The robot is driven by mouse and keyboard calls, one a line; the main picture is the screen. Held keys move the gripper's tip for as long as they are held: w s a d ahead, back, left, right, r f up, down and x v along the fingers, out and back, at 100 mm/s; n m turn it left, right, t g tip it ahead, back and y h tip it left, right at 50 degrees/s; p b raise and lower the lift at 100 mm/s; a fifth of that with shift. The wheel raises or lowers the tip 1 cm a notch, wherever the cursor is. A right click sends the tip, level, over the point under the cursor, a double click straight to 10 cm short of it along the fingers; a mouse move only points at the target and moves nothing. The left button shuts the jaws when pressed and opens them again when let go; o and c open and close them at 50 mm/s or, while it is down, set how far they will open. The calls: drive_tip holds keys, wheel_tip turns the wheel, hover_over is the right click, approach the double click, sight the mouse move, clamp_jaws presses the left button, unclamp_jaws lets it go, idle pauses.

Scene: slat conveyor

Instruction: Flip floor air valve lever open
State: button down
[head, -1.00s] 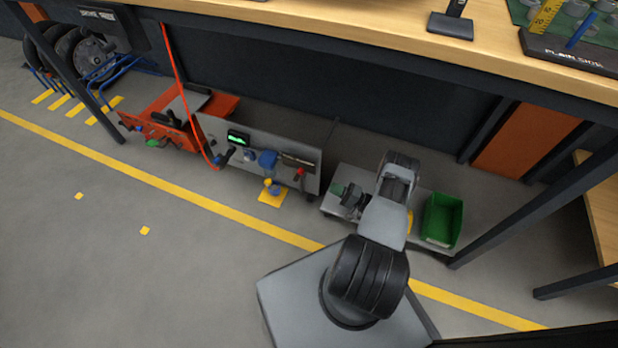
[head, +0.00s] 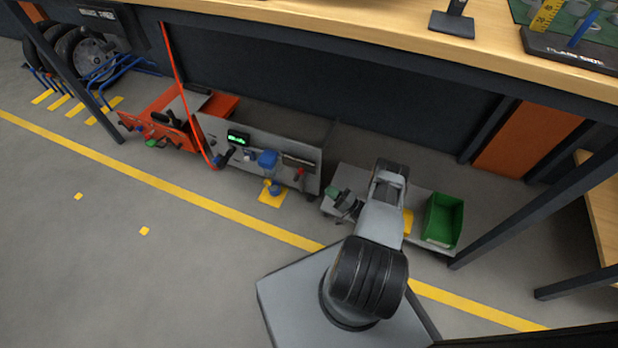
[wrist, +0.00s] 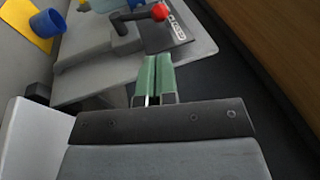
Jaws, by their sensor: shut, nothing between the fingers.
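A dark lever with a red ball knob (wrist: 160,12) stands out from a grey panel at the top of the wrist view. A dark label plate with white lettering (wrist: 178,24) lies beside it. In the head view the red-knobbed lever (head: 299,174) is at the right end of the grey panel under the bench. My gripper (wrist: 156,58) has its two green fingers together and empty, with the tips just short of the lever in the picture. In the head view my gripper (head: 333,192) is right of the lever, apart from it.
A blue cup-like part (wrist: 45,27) sits by a yellow floor patch (wrist: 26,24). A blue fitting (head: 268,160) is on the panel left of the lever. A green bin (head: 442,220) stands on a low grey platform at right. The bench top (head: 350,35) overhangs; floor in front is open.

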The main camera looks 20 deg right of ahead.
drive_tip(key=b, duration=0.2)
approach(299, 175)
drive_tip(key=w+a+r, duration=0.2)
drive_tip(key=w+r, duration=0.2)
drive_tip(key=shift+w+a, duration=0.2)
drive_tip(key=shift+w, duration=0.15)
